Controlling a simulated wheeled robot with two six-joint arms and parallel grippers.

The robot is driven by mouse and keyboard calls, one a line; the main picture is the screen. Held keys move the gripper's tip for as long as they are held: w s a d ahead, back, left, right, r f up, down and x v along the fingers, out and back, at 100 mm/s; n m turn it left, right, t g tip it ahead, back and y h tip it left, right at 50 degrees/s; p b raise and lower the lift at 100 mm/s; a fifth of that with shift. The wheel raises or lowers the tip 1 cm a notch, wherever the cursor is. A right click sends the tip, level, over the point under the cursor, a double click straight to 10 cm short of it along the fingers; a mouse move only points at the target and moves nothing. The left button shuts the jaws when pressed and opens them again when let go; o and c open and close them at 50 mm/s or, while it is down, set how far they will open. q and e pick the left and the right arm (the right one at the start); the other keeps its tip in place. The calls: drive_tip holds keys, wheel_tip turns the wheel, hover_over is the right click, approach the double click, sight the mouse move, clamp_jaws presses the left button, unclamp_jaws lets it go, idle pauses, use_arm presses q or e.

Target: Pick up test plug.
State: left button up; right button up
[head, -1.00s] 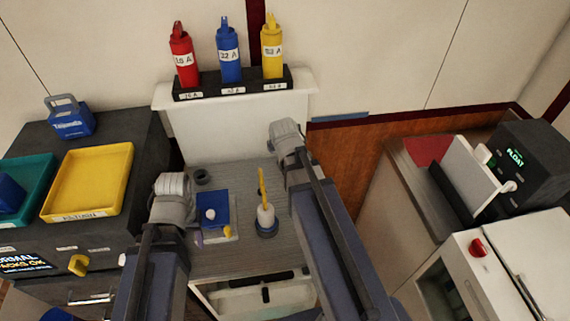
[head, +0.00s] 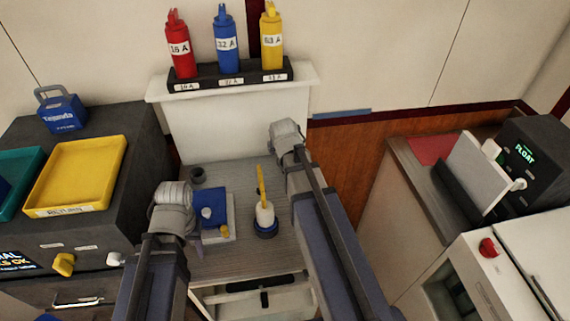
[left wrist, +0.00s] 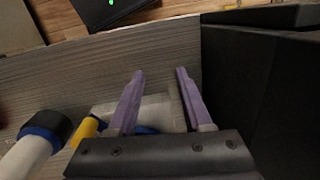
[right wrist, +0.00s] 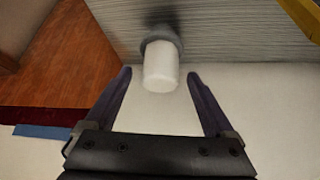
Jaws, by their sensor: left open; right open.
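I cannot tell for sure which thing is the test plug. A white cylinder with a blue base and a thin yellow rod (head: 264,215) stands upright on the grey table. Left of it a blue-topped block (head: 209,202) carries a small white knob, with a small yellow piece (head: 224,231) at its front. My left gripper (left wrist: 160,72) is open and empty above the pale plate beside the block; its fingers are mostly hidden in the head view. My right gripper (right wrist: 160,75) is open, with a white cylinder (right wrist: 160,67) on a grey ring ahead of its fingers, apart from them.
Red (head: 179,47), blue (head: 227,42) and yellow (head: 271,38) labelled bottles stand in a black rack at the back. A yellow tray (head: 40,211) lies on the dark cabinet at left. A black unit reading FLOAT (head: 538,160) is at right. A dark cup (head: 197,175) stands at the table's back.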

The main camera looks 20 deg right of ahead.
drive_tip(key=shift+b+x, duration=0.3)
drive_tip(key=shift+x, duration=0.55)
drive_tip(key=shift+r, duration=0.1)
drive_tip(key=shift+c, duration=0.5)
clamp_jaws()
